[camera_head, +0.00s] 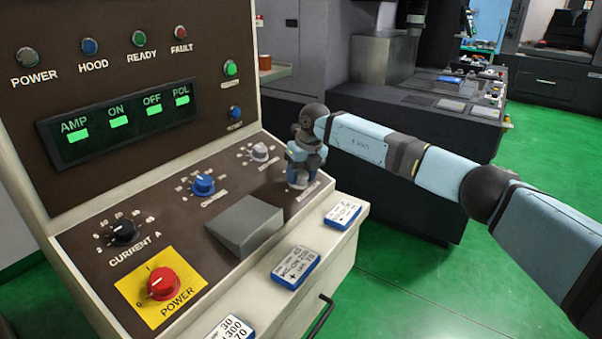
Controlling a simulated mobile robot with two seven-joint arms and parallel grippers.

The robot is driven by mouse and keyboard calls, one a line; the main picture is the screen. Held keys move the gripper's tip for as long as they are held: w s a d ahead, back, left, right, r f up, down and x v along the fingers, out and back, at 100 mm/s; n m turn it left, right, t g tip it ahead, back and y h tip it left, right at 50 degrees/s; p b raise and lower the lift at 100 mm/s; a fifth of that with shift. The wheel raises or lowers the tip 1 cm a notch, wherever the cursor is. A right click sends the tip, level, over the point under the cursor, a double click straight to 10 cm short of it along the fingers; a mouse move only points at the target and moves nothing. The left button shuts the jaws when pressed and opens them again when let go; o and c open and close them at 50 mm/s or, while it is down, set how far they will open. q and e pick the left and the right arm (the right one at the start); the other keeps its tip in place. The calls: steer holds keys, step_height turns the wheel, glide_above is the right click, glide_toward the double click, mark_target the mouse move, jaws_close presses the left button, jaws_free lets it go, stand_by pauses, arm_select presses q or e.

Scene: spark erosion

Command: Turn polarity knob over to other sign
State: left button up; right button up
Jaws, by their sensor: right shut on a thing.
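The control panel (85,225) slopes toward me on the left. My right arm comes in from the right, and my right gripper (299,182) points down at the panel's far right end. It is shut on a knob there, at the polarity knob's likely place. The gripper hides that knob and most of its label, so I cannot read its sign. The display (120,124) shows AMP, ON, OFF and POL, each with a green block below. My left gripper is not in view.
A grey knob (260,152), a blue knob (203,185), a black current knob (122,233) and a red power switch (162,284) line the panel. A grey block (244,225) sits in front of them. Blue-white cards (296,268) lie along the front ledge. Green floor (400,290) is clear.

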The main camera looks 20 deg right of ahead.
steer(key=shift+s+f, duration=0.1)
steer(key=shift+f, duration=0.1)
stand_by(0.3)
steer(key=o, duration=0.9)
steer(key=shift+r, duration=0.1)
steer(key=shift+r, duration=0.3)
steer(key=v, duration=1.3)
steer(key=shift+d+r, duration=0.1)
